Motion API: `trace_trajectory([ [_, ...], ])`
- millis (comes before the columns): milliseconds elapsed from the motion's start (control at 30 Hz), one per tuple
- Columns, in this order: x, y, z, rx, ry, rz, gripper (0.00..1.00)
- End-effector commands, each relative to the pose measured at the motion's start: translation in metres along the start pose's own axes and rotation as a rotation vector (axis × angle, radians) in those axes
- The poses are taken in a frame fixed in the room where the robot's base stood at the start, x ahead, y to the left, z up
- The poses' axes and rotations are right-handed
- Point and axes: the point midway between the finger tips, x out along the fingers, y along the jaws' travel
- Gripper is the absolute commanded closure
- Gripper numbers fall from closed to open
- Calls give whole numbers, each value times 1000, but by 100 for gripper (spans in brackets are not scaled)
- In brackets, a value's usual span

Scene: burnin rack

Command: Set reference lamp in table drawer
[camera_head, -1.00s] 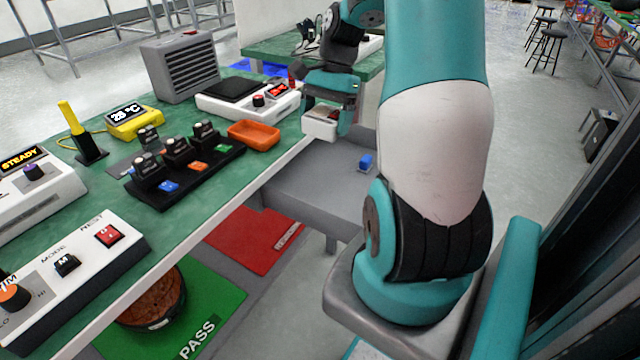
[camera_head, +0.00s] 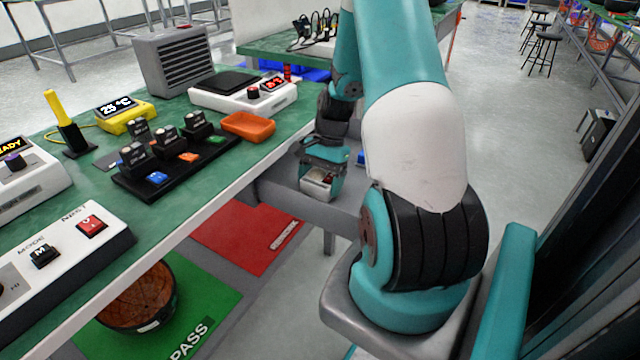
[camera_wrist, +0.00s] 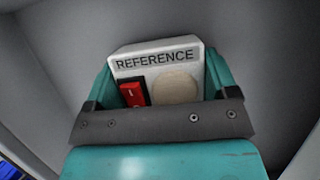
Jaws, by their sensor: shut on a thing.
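The reference lamp (camera_wrist: 158,72) is a pale box with a "REFERENCE" label, a red switch and a round cream disc. My gripper (camera_head: 320,182) is shut on it, with a teal finger on each side in the wrist view (camera_wrist: 160,88). The lamp also shows in the head view (camera_head: 318,186), low beside the table edge. The grey open drawer (camera_head: 280,193) juts out from under the table, and the lamp is over or inside it. Grey drawer walls surround the lamp in the wrist view (camera_wrist: 55,60). I cannot tell whether the lamp touches the drawer floor.
A blue object (camera_head: 361,158) shows partly behind my arm. The green table (camera_head: 215,165) holds an orange tray (camera_head: 248,126), a black rack (camera_head: 175,165) with several modules, and a white scale (camera_head: 243,95). Red (camera_head: 250,235) and green (camera_head: 205,290) mats lie below.

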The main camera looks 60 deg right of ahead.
Motion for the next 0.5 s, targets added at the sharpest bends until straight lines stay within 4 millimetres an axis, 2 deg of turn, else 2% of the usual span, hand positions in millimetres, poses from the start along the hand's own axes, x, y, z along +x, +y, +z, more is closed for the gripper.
trace_trajectory([
  [333, 4, 0, -2, -1, 1, -1, 48],
  [367, 4, 0, -2, -1, 1, -1, 18],
  [433, 4, 0, -2, -1, 1, -1, 2],
  [500, 4, 0, -2, -1, 1, -1, 0],
])
